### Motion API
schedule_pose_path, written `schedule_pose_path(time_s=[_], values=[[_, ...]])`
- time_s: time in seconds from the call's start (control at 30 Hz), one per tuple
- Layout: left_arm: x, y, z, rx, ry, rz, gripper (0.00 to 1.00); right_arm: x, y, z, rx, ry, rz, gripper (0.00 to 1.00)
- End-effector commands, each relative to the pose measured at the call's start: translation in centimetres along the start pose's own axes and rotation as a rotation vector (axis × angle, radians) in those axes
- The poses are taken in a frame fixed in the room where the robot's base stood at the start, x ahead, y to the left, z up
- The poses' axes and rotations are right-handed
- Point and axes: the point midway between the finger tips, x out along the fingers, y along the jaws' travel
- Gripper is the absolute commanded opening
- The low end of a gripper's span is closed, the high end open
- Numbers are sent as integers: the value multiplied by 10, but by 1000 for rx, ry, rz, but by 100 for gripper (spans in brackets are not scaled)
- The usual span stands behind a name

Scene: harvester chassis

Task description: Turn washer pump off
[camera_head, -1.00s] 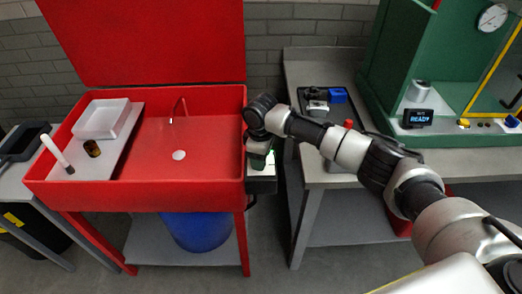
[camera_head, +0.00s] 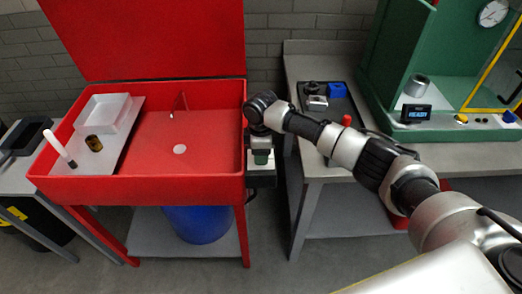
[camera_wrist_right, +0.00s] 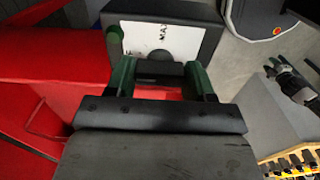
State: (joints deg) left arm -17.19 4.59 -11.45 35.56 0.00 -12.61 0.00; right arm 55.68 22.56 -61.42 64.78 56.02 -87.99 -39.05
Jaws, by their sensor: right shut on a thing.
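The washer is the red basin (camera_head: 215,150) with its raised red lid (camera_head: 150,40). A dark control box (camera_wrist_right: 208,30) with a white label plate (camera_wrist_right: 178,40) marked "MAX" is mounted at the basin's right side. A dark round knob (camera_wrist_right: 162,56) sits at the plate's lower edge. My right gripper (camera_head: 262,158) is at this box, pointing down. Its green fingers (camera_wrist_right: 160,72) are on either side of the knob and shut on it. The fingers partly hide the knob and label, so its setting cannot be read. My left gripper is not in view.
A grey bench (camera_head: 300,65) stands right of the basin, with a black tray (camera_head: 335,105) of small parts and a green cabinet (camera_head: 420,60). A blue drum (camera_head: 198,222) is under the basin. A narrow floor gap separates basin and bench.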

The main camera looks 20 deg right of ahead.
Motion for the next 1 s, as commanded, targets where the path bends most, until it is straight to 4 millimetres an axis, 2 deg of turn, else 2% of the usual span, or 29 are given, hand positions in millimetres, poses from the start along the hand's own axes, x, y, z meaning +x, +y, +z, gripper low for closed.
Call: schedule_pose_path(time_s=[0.1, 0.13, 0.27, 0.53, 0.67, 1.0], values=[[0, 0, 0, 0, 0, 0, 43, -2, 1, -1, 0, 5, 3, 30], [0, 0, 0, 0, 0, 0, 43, -2, 1, -1, 0, 5, 3, 58], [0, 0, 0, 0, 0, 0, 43, -1, 1, -1, 0, 4, 2, 78], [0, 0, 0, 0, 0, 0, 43, -1, 0, 0, 1, 2, 1, 79], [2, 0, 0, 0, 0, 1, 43, -10, 1, -1, 0, 3, 3, 79], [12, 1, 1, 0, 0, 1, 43, -74, 1, -1, -1, 5, 5, 79]])
